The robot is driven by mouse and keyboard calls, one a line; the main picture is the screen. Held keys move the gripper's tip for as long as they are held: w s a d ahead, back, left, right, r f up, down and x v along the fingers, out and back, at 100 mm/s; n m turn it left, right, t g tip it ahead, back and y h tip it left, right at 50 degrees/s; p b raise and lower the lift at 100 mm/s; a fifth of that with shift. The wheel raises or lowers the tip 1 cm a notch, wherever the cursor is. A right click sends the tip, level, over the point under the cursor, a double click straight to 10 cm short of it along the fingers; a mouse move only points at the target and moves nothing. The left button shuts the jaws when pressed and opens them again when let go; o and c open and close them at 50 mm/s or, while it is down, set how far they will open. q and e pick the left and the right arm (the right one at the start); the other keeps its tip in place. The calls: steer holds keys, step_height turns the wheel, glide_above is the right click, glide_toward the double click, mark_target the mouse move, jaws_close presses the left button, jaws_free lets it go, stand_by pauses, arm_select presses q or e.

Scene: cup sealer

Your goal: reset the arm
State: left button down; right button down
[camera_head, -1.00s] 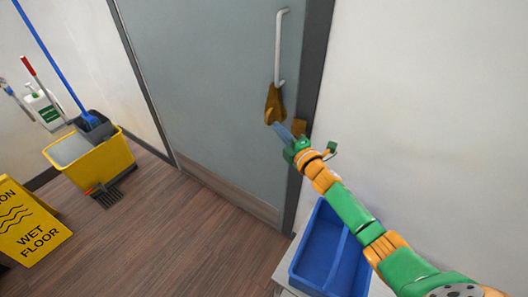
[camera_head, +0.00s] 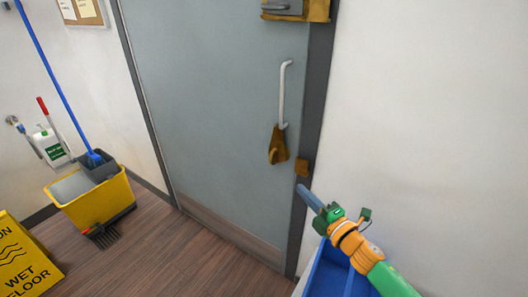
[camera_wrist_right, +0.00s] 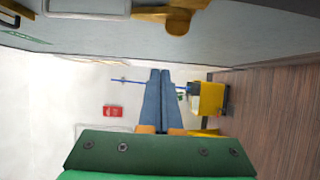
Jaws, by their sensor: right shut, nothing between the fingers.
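My right arm comes in from the lower right of the head view, green and orange. My left gripper is not in view.
A grey door (camera_head: 215,110) has a white handle (camera_head: 284,92) and a brown piece (camera_head: 278,146) below it. A blue bin (camera_head: 330,278) sits under my right arm. A yellow mop bucket (camera_head: 95,200) and a wet floor sign (camera_head: 22,260) stand left. The middle floor is clear.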

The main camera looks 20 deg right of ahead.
steer(key=s+a+f+m+g+h, duration=0.4)
steer(key=s+f+m+g, duration=0.2)
steer(key=s+f+m, duration=0.4)
steer(key=s+a+f+m+g+y, duration=0.1)
steer(key=s+a+f+m+g, duration=0.25)
steer(key=s, duration=0.45)
steer(key=s+a+f+m+g, duration=0.2)
steer(key=s+a+m+g, duration=0.25)
steer(key=s, duration=0.35)
step_height(320, 180, down, 10)
steer(key=r+g, duration=0.1)
steer(key=s+d+f+g+p, duration=0.1)
steer(key=s+d+f, duration=0.2)
steer(key=s+f, duration=1.1)
step_height(320, 180, down, 2)
steer(key=shift+n+g, duration=0.3)
steer(key=shift+g, duration=0.1)
